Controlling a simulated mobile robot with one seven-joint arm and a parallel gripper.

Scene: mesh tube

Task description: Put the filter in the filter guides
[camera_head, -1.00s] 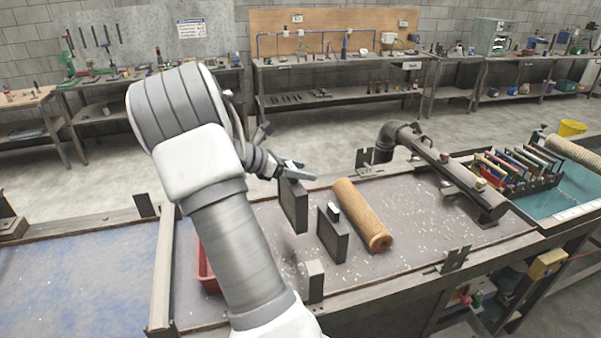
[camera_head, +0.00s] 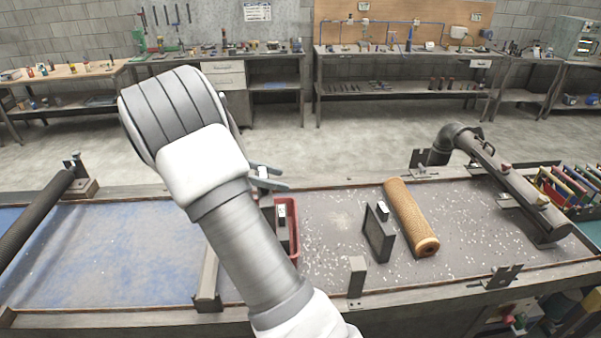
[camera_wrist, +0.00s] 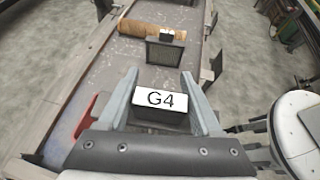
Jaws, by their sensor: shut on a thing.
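My gripper (camera_wrist: 162,103) is shut on a dark block-like filter (camera_wrist: 160,117) with a white label reading G4, seen end-on between the fingers in the wrist view. In the head view, my gripper (camera_head: 268,178) is partly hidden behind my arm. A second dark framed panel (camera_head: 379,240) with a white-topped tab stands upright on the bench, and also shows in the wrist view (camera_wrist: 165,54). I cannot make out which parts are the filter guides.
The red tray (camera_head: 292,205) lies beside my arm. An orange mesh tube (camera_head: 410,215) lies right of the standing panel. A grey bracket (camera_head: 357,275) stands at the front edge. A dark tube (camera_head: 35,215) lies far left. The blue-grey bench top (camera_head: 130,255) is clear at left.

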